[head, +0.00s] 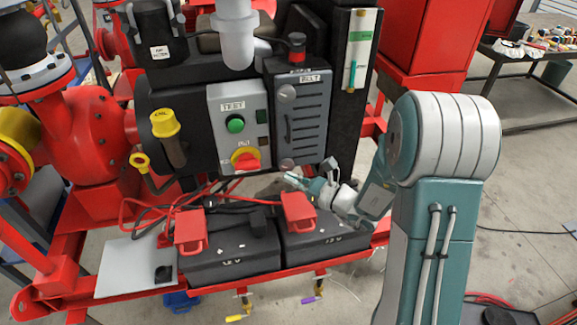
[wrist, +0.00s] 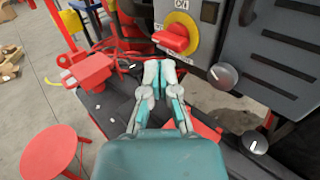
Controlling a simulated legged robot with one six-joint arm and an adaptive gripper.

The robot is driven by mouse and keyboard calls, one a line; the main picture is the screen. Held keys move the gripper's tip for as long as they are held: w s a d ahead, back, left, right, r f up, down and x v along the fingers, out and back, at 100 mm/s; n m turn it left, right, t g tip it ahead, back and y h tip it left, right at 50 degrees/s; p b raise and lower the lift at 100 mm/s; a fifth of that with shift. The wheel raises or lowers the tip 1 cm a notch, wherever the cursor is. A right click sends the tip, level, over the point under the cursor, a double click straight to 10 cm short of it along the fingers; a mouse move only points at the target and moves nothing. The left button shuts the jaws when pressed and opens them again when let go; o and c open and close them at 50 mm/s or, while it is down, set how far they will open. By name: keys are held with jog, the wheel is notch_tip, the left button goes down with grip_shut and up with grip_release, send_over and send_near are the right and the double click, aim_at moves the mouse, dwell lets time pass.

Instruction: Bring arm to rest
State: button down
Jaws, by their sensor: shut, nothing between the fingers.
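My arm reaches in from the right in the head view, white and teal. My gripper (head: 291,180) points left, just below the grey control panel and above the right black battery (head: 320,236). In the wrist view my gripper (wrist: 159,66) shows its fingers together, with nothing visible between them. The red rotary switch (head: 246,161) on its yellow plate is up and left of the fingertips; it also shows in the wrist view (wrist: 176,38), apart from the fingers as far as I can tell.
Red clamps (head: 298,211) and cables lie over the batteries. A grey louvred box (head: 298,120) with knobs stands close above my gripper. A red skid frame (head: 340,257) runs along the front. A tool table (head: 530,52) stands at the back right. Floor on the right is mostly clear.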

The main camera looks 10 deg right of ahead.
jog(key=shift+s+a, duration=0.1)
jog(key=shift+s, duration=0.8)
jog(key=s+a+r+n+g+h, duration=0.1)
jog(key=s+a+r+n+g, duration=0.2)
jog(key=s+n+g, duration=0.35)
jog(key=s+a+r+n+g+h, duration=0.1)
jog(key=s+a+r+n+g, duration=0.25)
jog(key=s+n, duration=0.55)
jog(key=s+d+r+n+t+h, duration=0.2)
jog(key=s+d+n+h, duration=0.2)
jog(key=d+n+h, duration=0.1)
jog(key=s+d+r+n+t+h, duration=0.1)
jog(key=s+d+r+n+h, duration=0.2)
jog(key=d+n+h, duration=0.2)
jog(key=shift+s+d+r+n+t+h, duration=0.4)
jog(key=shift+d+h, duration=0.4)
jog(key=shift+d, duration=0.45)
